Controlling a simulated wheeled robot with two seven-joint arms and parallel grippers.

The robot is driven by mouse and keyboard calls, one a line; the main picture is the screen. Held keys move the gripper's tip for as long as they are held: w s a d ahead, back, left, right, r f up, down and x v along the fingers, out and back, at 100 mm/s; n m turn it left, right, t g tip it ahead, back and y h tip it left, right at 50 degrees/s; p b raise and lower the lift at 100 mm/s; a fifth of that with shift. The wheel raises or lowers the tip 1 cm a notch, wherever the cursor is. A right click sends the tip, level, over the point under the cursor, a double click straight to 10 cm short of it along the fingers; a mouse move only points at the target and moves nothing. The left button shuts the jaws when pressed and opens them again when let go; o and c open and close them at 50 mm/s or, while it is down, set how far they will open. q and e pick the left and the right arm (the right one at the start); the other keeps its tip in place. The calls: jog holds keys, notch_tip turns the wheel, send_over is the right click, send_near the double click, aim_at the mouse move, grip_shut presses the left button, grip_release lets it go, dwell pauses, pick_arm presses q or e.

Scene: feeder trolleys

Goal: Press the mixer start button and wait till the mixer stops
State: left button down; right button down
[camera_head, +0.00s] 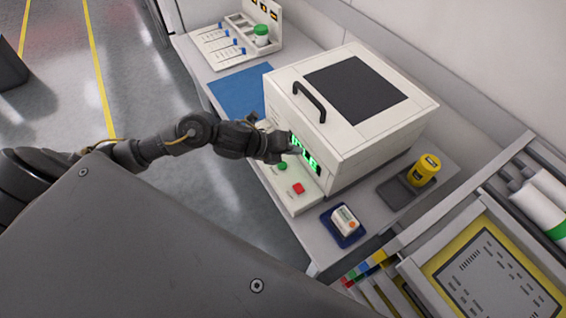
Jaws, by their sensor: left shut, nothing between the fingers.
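The mixer (352,139) is a white box with a dark lid window and a black handle, standing on the grey bench. A lit green display (312,163) shows on its front, partly hidden by my gripper. Its front ledge carries a green button (282,166) and a red button (298,188). My left gripper (294,150) is shut and empty, at the display and just above the green button. I cannot tell whether it touches the mixer. My right gripper is not in view.
A blue mat (238,93) and a white rack (247,29) with a green-capped jar (261,36) lie farther back. A yellow container (424,170) stands on a dark tray (396,193). A small white device sits on a blue tray (341,237) at the near edge.

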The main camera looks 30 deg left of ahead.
pick_arm(q)
jog(key=a+m, duration=0.1)
jog(key=m, duration=0.1)
jog(key=a+r+m+g, duration=0.1)
jog(key=a+m, duration=0.1)
jog(key=a+m+g, duration=0.1)
jog(key=m, duration=0.1)
jog(key=shift+s+a+r, duration=0.1)
jog(key=shift+a+r, duration=0.2)
jog(key=shift+a, duration=0.1)
jog(key=shift+f, duration=0.1)
jog(key=b, duration=0.6)
send_over(278, 166)
notch_tip(278, 166, down, 7)
jog(key=shift+d+f, duration=0.1)
jog(key=shift+f, duration=0.1)
jog(key=shift+f+b, duration=0.65)
jog(key=shift+b, duration=0.1)
jog(key=shift+r, duration=0.1)
dwell(0.5)
